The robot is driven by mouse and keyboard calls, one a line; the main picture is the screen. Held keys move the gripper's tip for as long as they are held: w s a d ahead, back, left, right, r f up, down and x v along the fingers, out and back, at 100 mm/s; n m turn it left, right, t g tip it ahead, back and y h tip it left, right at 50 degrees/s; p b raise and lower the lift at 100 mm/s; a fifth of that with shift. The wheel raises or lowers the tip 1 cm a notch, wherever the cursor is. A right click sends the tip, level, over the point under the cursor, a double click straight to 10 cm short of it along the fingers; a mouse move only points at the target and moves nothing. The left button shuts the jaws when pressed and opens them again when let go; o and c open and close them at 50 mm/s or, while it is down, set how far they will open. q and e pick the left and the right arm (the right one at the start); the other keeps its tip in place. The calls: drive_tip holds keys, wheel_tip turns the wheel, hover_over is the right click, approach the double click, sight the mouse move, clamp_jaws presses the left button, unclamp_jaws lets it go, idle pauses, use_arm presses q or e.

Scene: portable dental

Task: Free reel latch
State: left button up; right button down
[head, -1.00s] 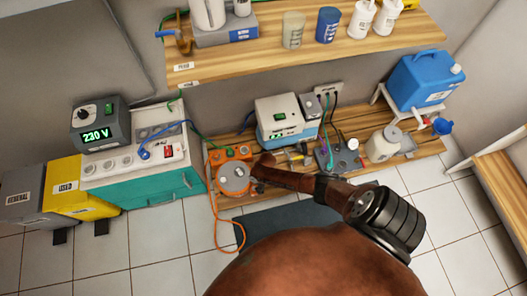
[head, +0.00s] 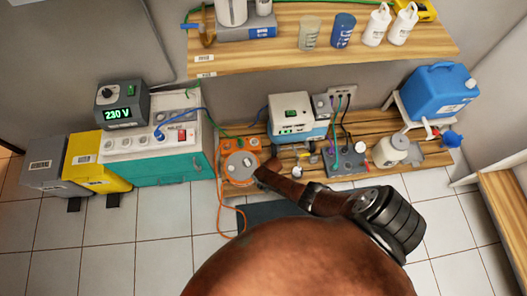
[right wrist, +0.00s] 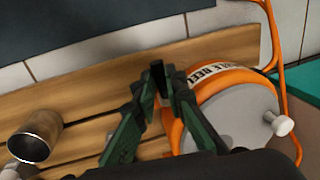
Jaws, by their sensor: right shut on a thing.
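The orange cable reel (head: 240,167) with a grey disc face sits at the left end of the low wooden shelf. It also shows at the right in the right wrist view (right wrist: 232,115), with a label band on its orange rim and a pale knob (right wrist: 280,122). My right gripper (head: 262,176) is at the right side of the reel. In the right wrist view its dark green fingers (right wrist: 160,95) are shut on a small black latch piece (right wrist: 158,74) beside the reel's rim. The latch's lower part is hidden between the fingers. My left gripper is not in view.
An orange cable (head: 222,205) hangs from the reel to the tiled floor. A teal cabinet (head: 165,168) stands close on the left. A white-and-blue unit (head: 292,118) and a grey box with knobs (head: 345,160) are right of the reel. A metal cylinder (right wrist: 36,140) lies near the fingers.

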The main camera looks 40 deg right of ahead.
drive_tip(key=shift+w+m, duration=0.1)
drive_tip(key=shift+m, duration=0.2)
drive_tip(key=c, duration=2)
unclamp_jaws()
drive_tip(key=shift+s+d+r, duration=0.2)
drive_tip(key=shift+d+r, duration=0.15)
drive_tip(key=shift+r, duration=1.6)
drive_tip(key=shift+s+d+r, duration=0.25)
drive_tip(key=shift+d+r, duration=0.05)
drive_tip(key=shift+r, duration=1.7)
drive_tip(key=shift+s+d+r, duration=0.2)
drive_tip(key=shift+d+r, duration=0.15)
drive_tip(key=shift+r, duration=1.6)
drive_tip(key=shift+s, duration=0.1)
